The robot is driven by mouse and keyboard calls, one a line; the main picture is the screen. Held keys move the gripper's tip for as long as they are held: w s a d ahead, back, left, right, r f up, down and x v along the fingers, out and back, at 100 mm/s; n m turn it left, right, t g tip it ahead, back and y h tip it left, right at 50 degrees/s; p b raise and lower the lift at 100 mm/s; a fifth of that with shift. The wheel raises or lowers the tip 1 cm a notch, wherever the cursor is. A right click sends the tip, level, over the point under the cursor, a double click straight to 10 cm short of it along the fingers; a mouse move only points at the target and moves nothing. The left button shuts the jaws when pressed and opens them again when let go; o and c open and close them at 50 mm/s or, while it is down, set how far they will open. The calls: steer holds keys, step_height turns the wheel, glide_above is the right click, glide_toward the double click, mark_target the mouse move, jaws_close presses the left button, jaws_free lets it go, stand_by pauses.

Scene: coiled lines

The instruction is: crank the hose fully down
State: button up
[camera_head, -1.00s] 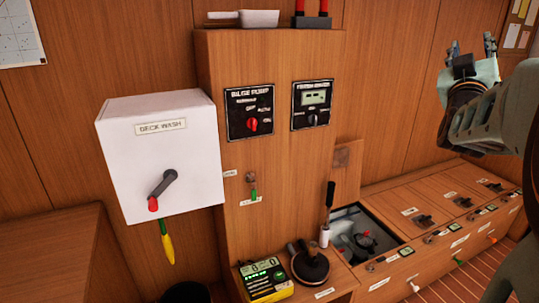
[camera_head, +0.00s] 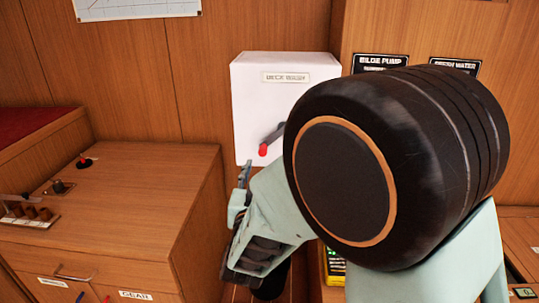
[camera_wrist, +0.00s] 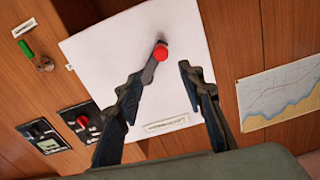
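The white DECK WASH box (camera_head: 252,90) is on the wood wall. On its front is a dark crank (camera_head: 272,136) that points down and left to a red knob (camera_head: 263,150). My gripper (camera_head: 243,185) is low and left of the crank in the head view, partly behind my arm. In the wrist view my gripper (camera_wrist: 162,74) has its fingers spread and empty. The red knob (camera_wrist: 161,53) lies beyond the fingertips, between their lines, and the crank (camera_wrist: 149,74) runs partly behind the left finger. No contact shows. The hose end below the box is hidden now.
The BILGE PUMP panel (camera_head: 381,62) and FRESH WATER panel (camera_head: 454,66) are to the right, partly behind my arm. A wooden counter (camera_head: 130,190) stands at the left, with its right edge close to my gripper. A chart (camera_wrist: 280,95) hangs on the wall.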

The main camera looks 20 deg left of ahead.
mark_target(261, 153)
steer(key=x, duration=0.3)
steer(key=b+x, duration=0.1)
steer(key=x, duration=0.6)
steer(key=shift+w+a+f, duration=0.15)
steer(key=shift+a, duration=0.15)
steer(key=c, duration=0.9)
jaws_close()
steer(key=shift+a, duration=0.1)
